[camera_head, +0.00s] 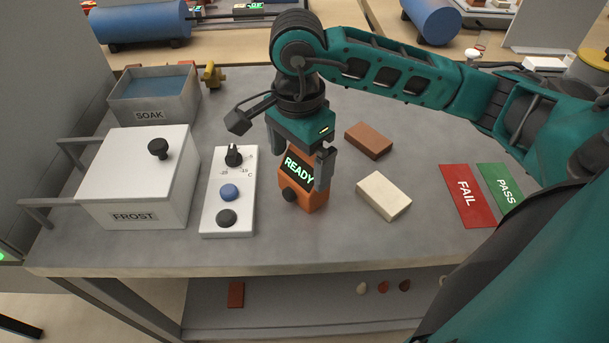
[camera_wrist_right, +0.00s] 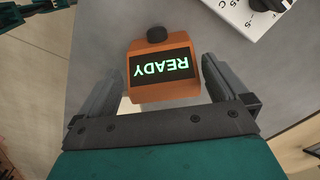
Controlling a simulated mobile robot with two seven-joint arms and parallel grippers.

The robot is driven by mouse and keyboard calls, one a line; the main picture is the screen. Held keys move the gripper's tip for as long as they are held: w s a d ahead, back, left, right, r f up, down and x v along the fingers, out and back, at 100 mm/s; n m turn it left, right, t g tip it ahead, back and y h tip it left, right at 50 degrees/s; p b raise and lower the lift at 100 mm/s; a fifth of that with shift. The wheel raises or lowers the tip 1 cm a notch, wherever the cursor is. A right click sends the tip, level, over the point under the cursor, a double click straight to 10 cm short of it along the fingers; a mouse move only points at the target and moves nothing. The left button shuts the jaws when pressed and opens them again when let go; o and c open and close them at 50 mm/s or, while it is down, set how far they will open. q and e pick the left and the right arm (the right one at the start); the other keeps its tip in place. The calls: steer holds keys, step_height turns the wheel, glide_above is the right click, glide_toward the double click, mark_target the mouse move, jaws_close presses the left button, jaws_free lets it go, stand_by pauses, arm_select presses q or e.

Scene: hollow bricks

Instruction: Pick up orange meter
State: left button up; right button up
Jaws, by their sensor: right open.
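The orange meter (camera_head: 314,196) stands on the grey table, its dark screen showing READY in green and a dark knob below it. It also shows in the right wrist view (camera_wrist_right: 165,92), between the two fingers. My right gripper (camera_head: 298,172) is open above and around the meter, with one finger on either side. In the wrist view the right gripper (camera_wrist_right: 163,85) has visible room beside the meter; I cannot tell contact. My left gripper is not in view.
A white control box (camera_head: 229,213) with knobs stands just left of the meter. A brown brick (camera_head: 369,140) and a cream brick (camera_head: 384,195) lie to the right. Beyond are the FAIL card (camera_head: 466,195) and PASS card (camera_head: 497,183). The FROST box (camera_head: 137,180) and SOAK tray (camera_head: 152,104) stand left.

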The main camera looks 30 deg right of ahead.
mark_target(299, 169)
step_height(299, 169, down, 5)
steer(key=shift+f, duration=0.15)
steer(key=c, duration=0.7)
steer(key=shift+c, duration=0.5)
steer(key=shift+r, duration=0.2)
